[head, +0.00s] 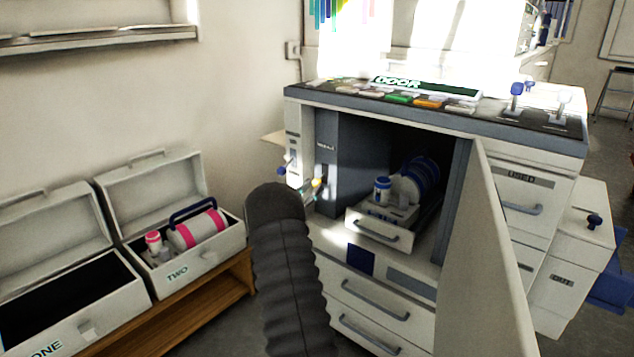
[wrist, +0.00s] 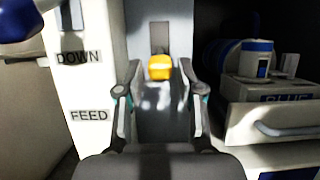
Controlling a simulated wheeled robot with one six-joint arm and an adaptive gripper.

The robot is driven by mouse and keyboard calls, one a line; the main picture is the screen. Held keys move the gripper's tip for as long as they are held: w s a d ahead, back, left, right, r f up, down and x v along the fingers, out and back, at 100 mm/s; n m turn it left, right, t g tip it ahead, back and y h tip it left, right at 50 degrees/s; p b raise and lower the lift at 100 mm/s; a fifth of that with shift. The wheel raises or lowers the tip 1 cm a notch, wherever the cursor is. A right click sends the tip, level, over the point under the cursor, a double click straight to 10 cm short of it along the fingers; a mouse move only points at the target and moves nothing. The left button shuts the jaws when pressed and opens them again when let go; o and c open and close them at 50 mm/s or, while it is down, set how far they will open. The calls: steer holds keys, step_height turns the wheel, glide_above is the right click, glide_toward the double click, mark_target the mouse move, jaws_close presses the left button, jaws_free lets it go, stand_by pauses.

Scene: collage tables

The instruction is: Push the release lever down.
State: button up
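The release lever's yellow knob (wrist: 160,67) sits in a dark vertical slot in a grey panel, at upper middle in the wrist view. In the head view a small patch of yellow (head: 318,183) shows at the same panel, largely hidden by my arm. My gripper (wrist: 158,98) is open and empty, its two fingers on either side of the line to the knob. The knob appears beyond the fingertips, and I cannot tell how large the gap is. I see no contact.
The cabinet door (head: 487,240) stands open at right. Inside, a drawer (head: 375,232) is pulled out with a blue-capped bottle (head: 382,190). A blue knob (wrist: 22,20) is left of the slot, by DOWN and FEED labels. Cases (head: 190,262) stand at left.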

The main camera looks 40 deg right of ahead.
mark_target(320, 179)
steer(key=shift+x, duration=1.45)
jaws_close()
steer(key=shift+f+h+b, duration=0.35)
steer(key=shift+h+b, duration=0.05)
steer(key=shift+b, duration=0.65)
steer(key=shift+d+b, duration=0.1)
steer(key=shift+b, duration=0.3)
steer(key=shift+r, duration=0.15)
jaws_free()
